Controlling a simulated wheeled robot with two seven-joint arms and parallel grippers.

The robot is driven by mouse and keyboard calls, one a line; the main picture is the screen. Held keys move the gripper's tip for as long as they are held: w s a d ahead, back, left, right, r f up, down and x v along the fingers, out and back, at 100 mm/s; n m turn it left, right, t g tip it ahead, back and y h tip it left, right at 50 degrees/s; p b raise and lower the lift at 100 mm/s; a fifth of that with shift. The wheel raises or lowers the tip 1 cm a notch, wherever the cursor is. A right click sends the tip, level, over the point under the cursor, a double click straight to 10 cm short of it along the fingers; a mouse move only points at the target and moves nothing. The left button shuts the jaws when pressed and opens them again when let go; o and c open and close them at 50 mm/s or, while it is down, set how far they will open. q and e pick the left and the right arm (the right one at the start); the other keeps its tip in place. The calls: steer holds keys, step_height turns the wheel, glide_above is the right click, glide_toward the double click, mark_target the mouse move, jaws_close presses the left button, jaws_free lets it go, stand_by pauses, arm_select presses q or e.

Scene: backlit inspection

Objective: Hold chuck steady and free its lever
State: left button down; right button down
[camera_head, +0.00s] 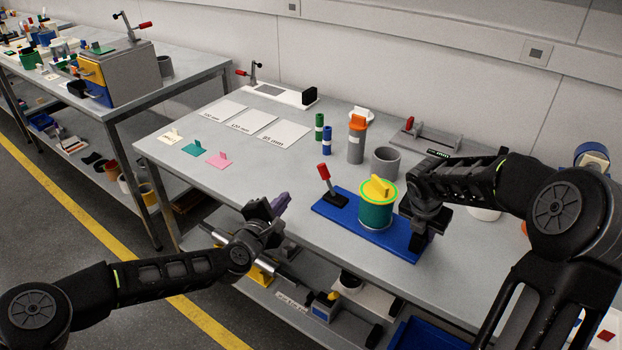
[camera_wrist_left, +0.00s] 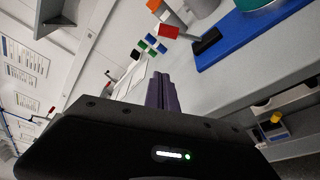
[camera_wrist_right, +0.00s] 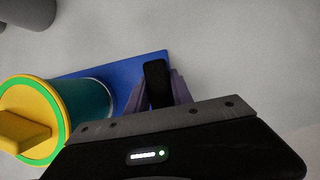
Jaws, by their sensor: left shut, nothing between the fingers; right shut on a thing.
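The chuck, a green cylinder (camera_head: 376,213) with a yellow top and yellow grip (camera_head: 379,187), stands upright on a blue base plate (camera_head: 340,220). At the plate's left end is a red-tipped lever (camera_head: 323,172) on a black foot, leaning up and left. The lever's red tip also shows in the left wrist view (camera_wrist_left: 168,31). My right gripper (camera_wrist_right: 158,88) is shut on a black block (camera_wrist_right: 155,78) at the plate's right end, beside the chuck. My left gripper (camera_head: 281,203) is shut and empty near the table's front edge, left of the lever and apart from it.
Behind the plate stand a grey cylinder with an orange top (camera_head: 357,140), a grey cup (camera_head: 385,163) and small green and blue cylinders (camera_head: 326,141). White labelled cards (camera_head: 252,121) lie at the back left.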

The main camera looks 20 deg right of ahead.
mark_target(328, 180)
steer(key=shift+f, duration=0.15)
arm_select(q)
steer(key=x, duration=0.9)
steer(key=shift+w+d+f, duration=0.15)
steer(key=shift+w+d, duration=0.05)
steer(key=shift+d, duration=0.15)
arm_select(e)
steer(key=shift+s, duration=0.1)
arm_select(q)
steer(key=d, duration=0.1)
steer(key=d+r, duration=0.1)
steer(key=s+d, duration=0.1)
steer(key=shift+d+r, duration=0.1)
steer(key=shift+r, duration=0.15)
steer(key=shift+d+r, duration=0.1)
steer(key=shift+d, duration=0.05)
arm_select(e)
steer(key=shift+a, duration=0.1)
